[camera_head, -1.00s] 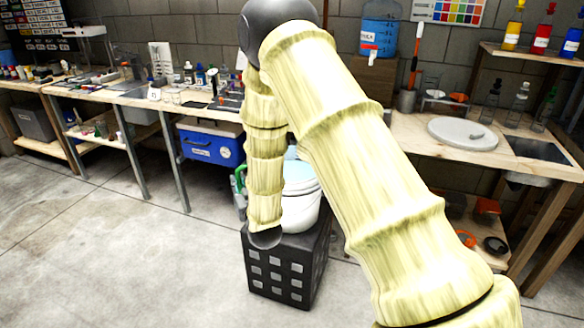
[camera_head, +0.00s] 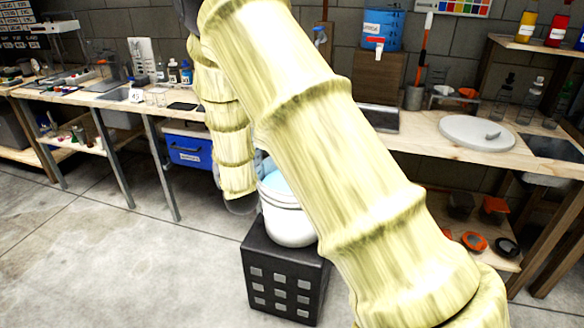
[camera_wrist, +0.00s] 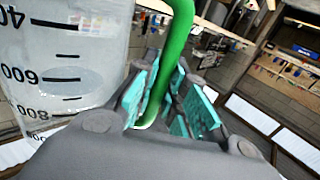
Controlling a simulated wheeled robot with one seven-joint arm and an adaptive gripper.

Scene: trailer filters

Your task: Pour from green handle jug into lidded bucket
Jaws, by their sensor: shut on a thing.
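The white bucket (camera_head: 288,222) stands upright on a black crate, partly behind my arm. Its top looks open, with pale blue inside. In the wrist view, the clear jug (camera_wrist: 95,48) with black graduation marks fills the left side; its numbers read upside down there. Its green handle (camera_wrist: 178,45) runs between the teal pads of my gripper (camera_wrist: 172,100), which is shut on it. In the head view, my arm hides the gripper and most of the jug, close to the bucket's left side. I cannot tell the jug's tilt or how much liquid it holds.
The black crate (camera_head: 283,285) stands on open concrete floor. A workbench (camera_head: 425,130) runs behind, bearing a round grey lid (camera_head: 478,132) and bottles. A blue cooler box (camera_head: 188,150) sits under the bench. Floor at the left is clear.

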